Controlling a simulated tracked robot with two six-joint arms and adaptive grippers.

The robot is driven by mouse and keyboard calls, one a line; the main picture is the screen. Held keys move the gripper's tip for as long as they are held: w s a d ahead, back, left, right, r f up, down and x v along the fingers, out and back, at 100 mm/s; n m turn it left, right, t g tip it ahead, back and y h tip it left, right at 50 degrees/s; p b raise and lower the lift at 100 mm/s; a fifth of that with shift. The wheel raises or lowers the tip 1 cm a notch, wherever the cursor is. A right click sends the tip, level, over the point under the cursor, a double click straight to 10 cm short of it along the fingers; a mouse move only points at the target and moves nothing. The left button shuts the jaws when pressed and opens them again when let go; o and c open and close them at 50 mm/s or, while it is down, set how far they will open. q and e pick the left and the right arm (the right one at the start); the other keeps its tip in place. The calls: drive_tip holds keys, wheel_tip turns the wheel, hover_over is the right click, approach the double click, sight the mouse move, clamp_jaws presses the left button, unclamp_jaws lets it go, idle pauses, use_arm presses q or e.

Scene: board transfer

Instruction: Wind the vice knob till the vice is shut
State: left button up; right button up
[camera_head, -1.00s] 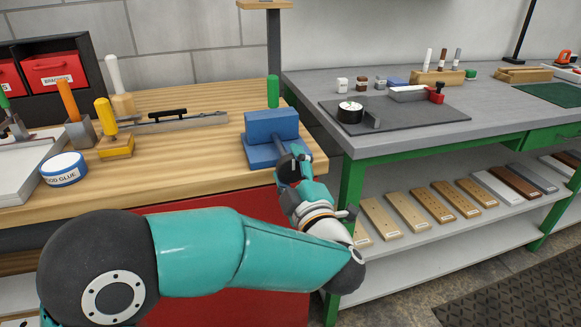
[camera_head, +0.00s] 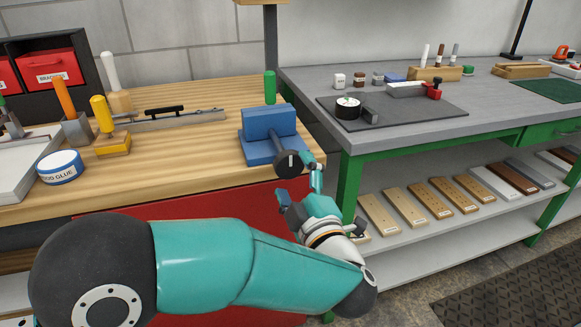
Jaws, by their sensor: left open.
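The blue vice (camera_head: 268,128) stands at the right front corner of the wooden bench. Its dark round knob (camera_head: 288,164) faces the front, with a pale mark on its face. My left gripper (camera_head: 299,177) is open just in front of and below the knob, apart from it as far as I can tell. One finger is to the right of the knob and the other is lower left. The gap between the vice jaws is hard to judge from here. My right gripper is not in view.
A green-handled tool (camera_head: 269,88) stands behind the vice. A metal bar with a black handle (camera_head: 175,114), a yellow-handled block (camera_head: 112,141) and a glue tin (camera_head: 61,167) lie to the left on the bench. A grey green-legged table (camera_head: 420,130) stands close on the right.

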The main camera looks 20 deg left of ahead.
use_arm(q)
drive_tip(key=v, duration=0.8)
drive_tip(key=shift+f, duration=0.2)
